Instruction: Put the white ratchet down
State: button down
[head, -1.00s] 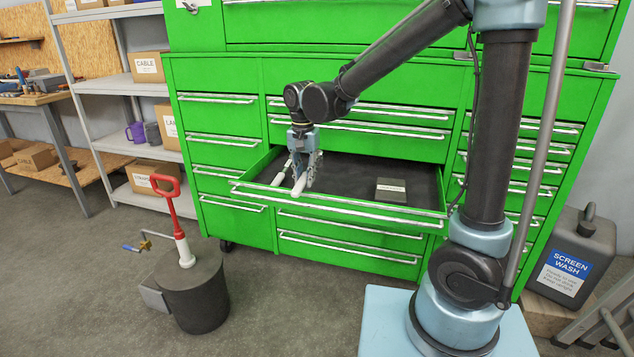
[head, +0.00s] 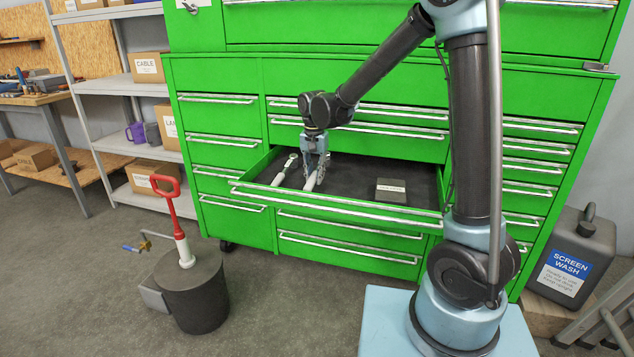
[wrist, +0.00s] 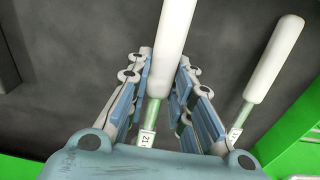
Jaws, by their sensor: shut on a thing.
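My gripper (head: 316,172) is shut on a white ratchet (head: 311,183) over the left part of the open green drawer (head: 340,204). In the wrist view the held ratchet (wrist: 172,40) shows its white handle and a greenish neck with a small label between the fingers (wrist: 160,95). A second white-handled tool (head: 283,171) lies in the drawer, to the left of my gripper. It shows on the right in the wrist view (wrist: 274,60), apart from the fingers. I cannot tell whether the held ratchet touches the drawer's dark floor.
A small labelled box (head: 391,189) lies in the right part of the drawer. The drawer's middle is clear. The green cabinet (head: 220,75) rises behind. A dark cylinder (head: 190,290) with a red-handled tool (head: 172,215) stands at front left.

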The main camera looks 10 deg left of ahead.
aim_at(315, 172)
jog(key=shift+w+f, duration=0.2)
jog(key=shift+f, duration=1.15)
jog(key=c, duration=1.4)
grip_release()
notch_tip(315, 172, up, 12)
jog(key=shift+s+r, duration=0.1)
jog(key=shift+s, duration=0.05)
